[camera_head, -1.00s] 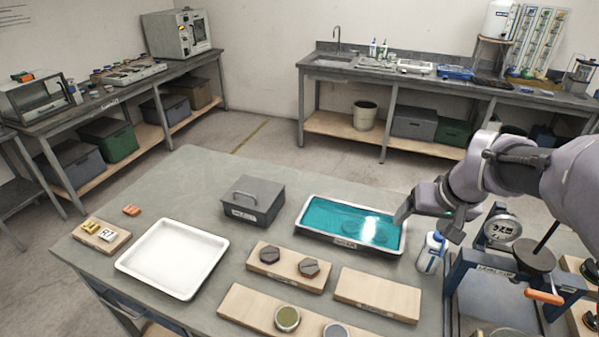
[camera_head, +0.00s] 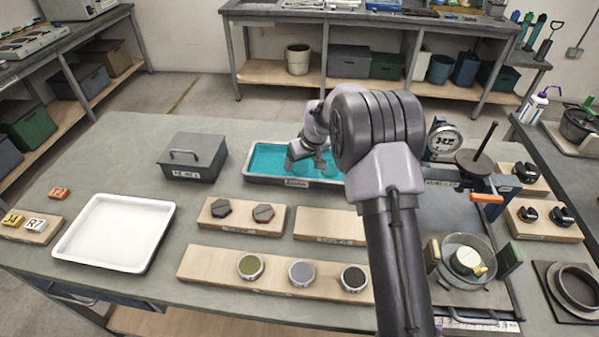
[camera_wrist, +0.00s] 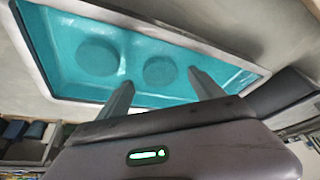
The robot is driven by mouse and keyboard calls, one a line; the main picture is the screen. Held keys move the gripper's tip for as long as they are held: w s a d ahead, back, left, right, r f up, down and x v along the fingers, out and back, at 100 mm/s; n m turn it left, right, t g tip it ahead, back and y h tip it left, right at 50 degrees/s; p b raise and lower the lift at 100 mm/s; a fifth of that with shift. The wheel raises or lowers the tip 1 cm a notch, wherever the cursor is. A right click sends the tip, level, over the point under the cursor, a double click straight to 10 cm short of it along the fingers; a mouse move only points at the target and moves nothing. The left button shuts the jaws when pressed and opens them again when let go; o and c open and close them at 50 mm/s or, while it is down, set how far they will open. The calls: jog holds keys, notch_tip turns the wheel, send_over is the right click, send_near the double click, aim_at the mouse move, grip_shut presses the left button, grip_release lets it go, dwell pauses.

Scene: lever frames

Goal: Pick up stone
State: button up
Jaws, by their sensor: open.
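A tray of teal liquid (camera_head: 264,160) stands on the table, and it fills the upper part of the wrist view (camera_wrist: 60,70). Two round, disc-like shapes lie in the liquid, tinted teal: a left disc (camera_wrist: 97,57) and a right disc (camera_wrist: 160,69). I cannot tell which, if either, is the stone. My gripper (camera_wrist: 159,82) is open and empty, its fingertips apart and nearest the right disc in the picture. In the head view my gripper (camera_head: 303,158) is over the tray, partly hidden by my arm. Two dark hexagonal pieces (camera_head: 221,208) (camera_head: 263,213) sit on a wooden block.
A lidded grey box (camera_head: 193,160) stands left of the tray, a white tray (camera_head: 112,232) further left. Round tins (camera_head: 250,266) sit on a front wooden board (camera_head: 200,264). A blue-framed device with a gauge (camera_head: 445,141) stands at right. My arm hides part of the table.

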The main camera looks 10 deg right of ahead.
jog(key=shift+x, duration=1.05)
jog(key=shift+r, duration=0.1)
jog(key=c, duration=1.5)
